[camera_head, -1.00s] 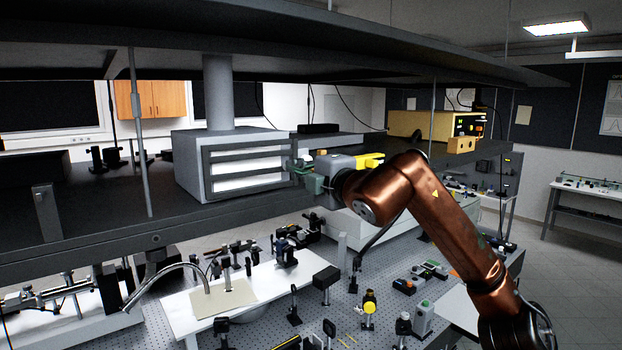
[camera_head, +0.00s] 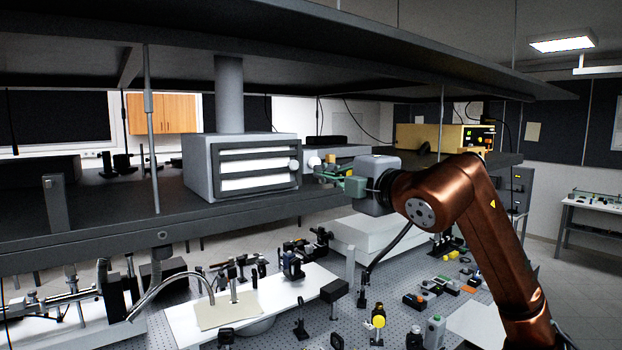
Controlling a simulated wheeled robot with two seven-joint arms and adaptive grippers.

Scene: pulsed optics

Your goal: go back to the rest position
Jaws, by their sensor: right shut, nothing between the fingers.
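My right arm, copper-coloured, comes in from the lower right and reaches left. Its right gripper (camera_head: 325,174) is shut and empty, at the height of the upper shelf. It points left, toward the right side of a grey box (camera_head: 198,168) with a louvred, bright white front. A small gap shows between the fingertips and the box; its depth is hard to tell. My left gripper is not in view.
The dark shelf (camera_head: 110,207) runs across the view, with another shelf board (camera_head: 330,40) above. A yellow instrument (camera_head: 430,138) stands behind my right wrist. Below, a perforated optics table (camera_head: 400,320) carries several mounts and a white board (camera_head: 190,330). Floor shows at the right.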

